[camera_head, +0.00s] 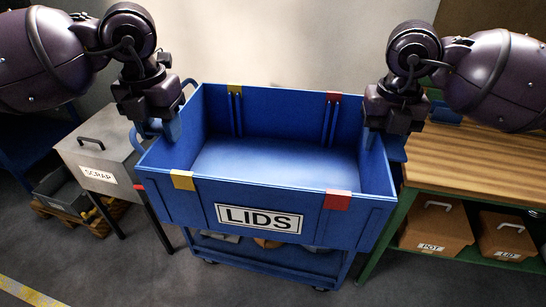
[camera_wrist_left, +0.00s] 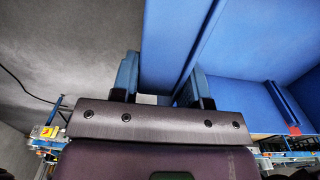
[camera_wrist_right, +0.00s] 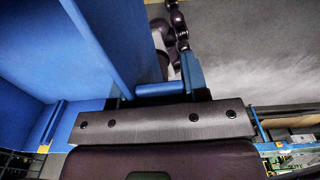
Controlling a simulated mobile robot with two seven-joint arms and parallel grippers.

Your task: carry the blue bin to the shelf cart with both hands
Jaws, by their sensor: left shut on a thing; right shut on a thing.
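The blue bin (camera_head: 258,201) with a "LIDS" label is empty and looks about level, with yellow and red patches on its rim. My left gripper (camera_head: 158,130) is shut on its left side; the bin wall shows between the fingers in the left wrist view (camera_wrist_left: 158,85). My right gripper (camera_head: 386,138) is shut on its right side, also seen in the right wrist view (camera_wrist_right: 153,88). The blue shelf cart (camera_head: 270,256) is directly under the bin in the head view, its top hidden. I cannot tell whether bin and cart touch.
A grey box marked "SCRAP" (camera_head: 97,160) stands close on the left. A wooden-topped bench (camera_head: 480,165) with green legs is close on the right, with brown boxes (camera_head: 435,228) below. Several items lie on the cart's lower shelf. The floor in front is clear.

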